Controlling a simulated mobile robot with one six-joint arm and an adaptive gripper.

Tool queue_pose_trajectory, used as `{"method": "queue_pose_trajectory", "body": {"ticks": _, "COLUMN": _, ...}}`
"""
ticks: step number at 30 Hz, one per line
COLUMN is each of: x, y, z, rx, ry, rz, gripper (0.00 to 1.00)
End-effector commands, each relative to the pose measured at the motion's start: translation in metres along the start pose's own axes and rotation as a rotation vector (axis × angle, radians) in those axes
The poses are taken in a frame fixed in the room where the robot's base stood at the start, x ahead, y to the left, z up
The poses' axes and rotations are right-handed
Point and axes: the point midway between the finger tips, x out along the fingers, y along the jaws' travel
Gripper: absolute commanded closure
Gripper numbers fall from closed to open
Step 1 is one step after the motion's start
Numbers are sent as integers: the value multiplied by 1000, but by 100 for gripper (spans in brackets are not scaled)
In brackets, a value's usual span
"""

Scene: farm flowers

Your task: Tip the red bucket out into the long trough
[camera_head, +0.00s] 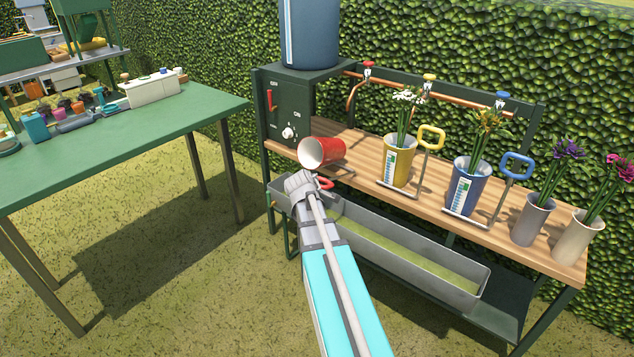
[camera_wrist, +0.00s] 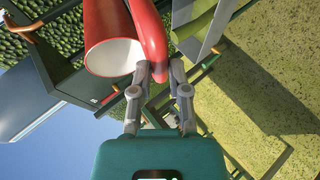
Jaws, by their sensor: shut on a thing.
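The red bucket (camera_head: 331,150) is tilted onto its side at the left part of the wooden shelf's front edge, its pale open mouth facing left. In the wrist view the red bucket (camera_wrist: 103,18) shows its white inside, with no contents visible. My gripper (camera_head: 314,184) is shut on its red handle (camera_wrist: 150,40); the fingers (camera_wrist: 160,72) close around the handle's lower end. The long grey trough (camera_head: 474,294) lies below the shelf, running from under the gripper toward the lower right. Its inside looks yellow-green. My arm hides part of the trough's near side.
A yellow bucket (camera_head: 397,168) and a blue bucket (camera_head: 466,188) with flowers stand on the shelf, right of the red one. Two vases (camera_head: 532,222) stand further right. A dark control box (camera_head: 295,108) is behind left. A green table (camera_head: 110,130) stands left, with open grass between.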

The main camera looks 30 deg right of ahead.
Motion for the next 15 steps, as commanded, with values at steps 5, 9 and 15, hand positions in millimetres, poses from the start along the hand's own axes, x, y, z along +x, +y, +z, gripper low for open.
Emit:
{"method": "queue_pose_trajectory", "body": {"ticks": 5, "x": 11, "y": -24, "z": 1, "rx": 4, "ry": 11, "rz": 2, "gripper": 100}}
{"method": "queue_pose_trajectory", "body": {"ticks": 9, "x": 18, "y": -39, "z": 4, "rx": 5, "ry": 10, "rz": 2, "gripper": 100}}
{"method": "queue_pose_trajectory", "body": {"ticks": 15, "x": 30, "y": -63, "z": 9, "rx": 5, "ry": 9, "rz": 1, "gripper": 100}}
